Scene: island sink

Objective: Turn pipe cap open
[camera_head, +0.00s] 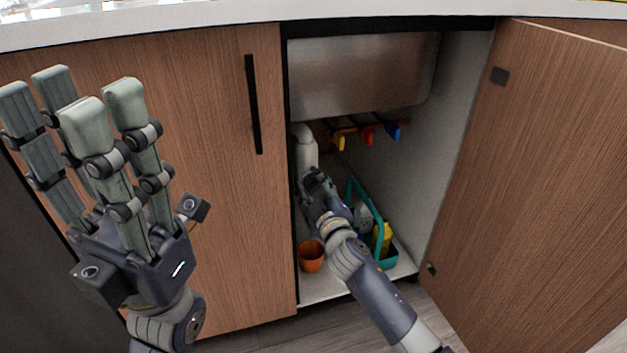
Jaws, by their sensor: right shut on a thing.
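A white pipe (305,148) stands inside the open cabinet, below the steel sink basin (360,75), at the left of the opening. My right gripper (314,183) reaches into the cabinet and is shut at the lower end of this pipe. The pipe cap is hidden by its fingers, so I cannot see how far it is turned. My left gripper (88,105) is open and empty, with its fingers pointing up, in front of the closed cabinet door at the left.
The open door (545,170) stands at the right. A teal caddy (381,225) with bottles and an orange cup (311,257) sit on the cabinet floor (330,285), close to my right arm. Yellow, red and blue items (367,135) hang under the basin. The closed door (220,220) has a black handle (254,105).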

